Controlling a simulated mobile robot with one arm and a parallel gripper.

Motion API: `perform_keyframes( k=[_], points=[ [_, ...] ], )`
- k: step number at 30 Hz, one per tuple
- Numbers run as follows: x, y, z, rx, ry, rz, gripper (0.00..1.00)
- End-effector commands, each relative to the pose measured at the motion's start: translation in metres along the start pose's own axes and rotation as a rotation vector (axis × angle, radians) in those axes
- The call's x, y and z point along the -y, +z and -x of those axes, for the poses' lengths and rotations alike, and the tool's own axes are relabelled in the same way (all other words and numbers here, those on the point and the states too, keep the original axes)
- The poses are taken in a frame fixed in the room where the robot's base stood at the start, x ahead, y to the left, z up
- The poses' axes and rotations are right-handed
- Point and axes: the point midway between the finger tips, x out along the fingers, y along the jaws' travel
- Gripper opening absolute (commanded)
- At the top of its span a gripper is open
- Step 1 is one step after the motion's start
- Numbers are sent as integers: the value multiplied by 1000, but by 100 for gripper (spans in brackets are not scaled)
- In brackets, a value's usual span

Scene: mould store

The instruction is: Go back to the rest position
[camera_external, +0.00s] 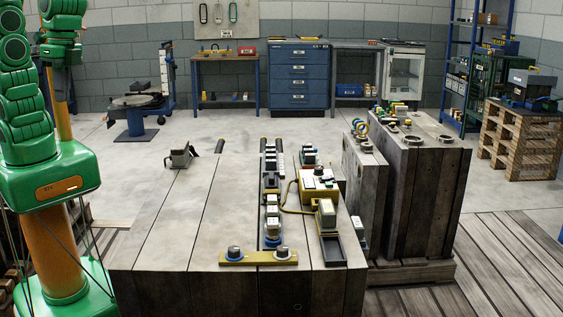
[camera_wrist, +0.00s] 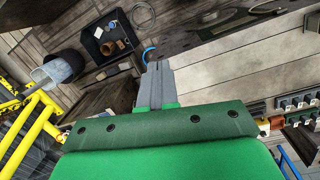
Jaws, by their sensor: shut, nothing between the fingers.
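My gripper (camera_wrist: 156,86) shows in the wrist view as two grey fingers beyond a green housing. The fingers are together with nothing between them. They point over worn wooden boards, and I see no contact with anything. In the external view my green arm stands at the left edge, beside the large wooden block (camera_external: 170,225); the fingers cannot be made out there.
The block carries a row of switches, a yellow bar with two knobs (camera_external: 258,257) and a yellow-based device (camera_external: 318,188). Taller blocks (camera_external: 425,190) stand to its right. The wrist view shows a black tray (camera_wrist: 97,52) and a yellow frame (camera_wrist: 30,135).

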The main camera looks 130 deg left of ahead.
Motion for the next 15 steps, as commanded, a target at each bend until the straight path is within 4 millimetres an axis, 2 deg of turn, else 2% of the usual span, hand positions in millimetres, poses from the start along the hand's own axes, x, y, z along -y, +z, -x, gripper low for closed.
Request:
perform_keyframes(
  k=[3,8,15],
  points=[
    [5,30,-3,-3,-23,-93,0],
    [14,66,-8,-4,-53,-215,0],
    [38,124,-25,24,-106,-377,0]
  ],
)
